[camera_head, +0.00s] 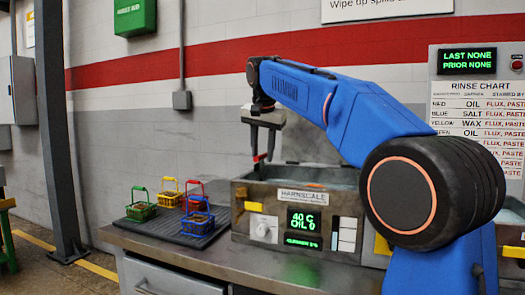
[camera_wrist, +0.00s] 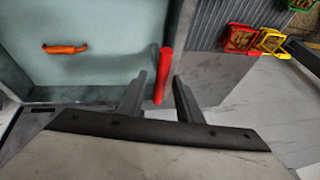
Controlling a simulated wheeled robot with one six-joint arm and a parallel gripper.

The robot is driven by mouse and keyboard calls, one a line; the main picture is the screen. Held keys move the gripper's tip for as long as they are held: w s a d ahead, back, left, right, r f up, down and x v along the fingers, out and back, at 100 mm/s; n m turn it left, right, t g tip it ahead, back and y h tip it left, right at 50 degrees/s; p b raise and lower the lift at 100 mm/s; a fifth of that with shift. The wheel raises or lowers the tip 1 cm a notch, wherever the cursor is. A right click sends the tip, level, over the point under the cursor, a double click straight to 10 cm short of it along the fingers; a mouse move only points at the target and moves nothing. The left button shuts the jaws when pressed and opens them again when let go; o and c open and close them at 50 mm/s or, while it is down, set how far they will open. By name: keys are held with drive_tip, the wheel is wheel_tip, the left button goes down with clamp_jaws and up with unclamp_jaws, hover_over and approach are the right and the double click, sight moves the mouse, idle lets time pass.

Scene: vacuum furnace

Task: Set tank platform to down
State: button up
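A red upright handle (camera_wrist: 163,75) stands at the tank's edge in the wrist view; only a little red (camera_head: 260,158) shows by my fingertips in the head view. My gripper (camera_head: 262,150) is above the tank's left end, pointing down. In the wrist view my gripper (camera_wrist: 158,82) is open, with the red handle appearing between its fingers; contact cannot be told. An orange handle (camera_wrist: 66,48) shows over the pale tank interior. The platform's height cannot be told.
Several small wire baskets, such as the green one (camera_head: 140,208), stand on a black ribbed mat (camera_head: 172,233) left of the tank. A second tank is partly hidden behind my arm. A rinse chart (camera_head: 465,88) hangs on the wall at right.

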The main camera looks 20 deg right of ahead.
drive_tip(key=v, duration=1.7)
drive_tip(key=shift+r, duration=0.25)
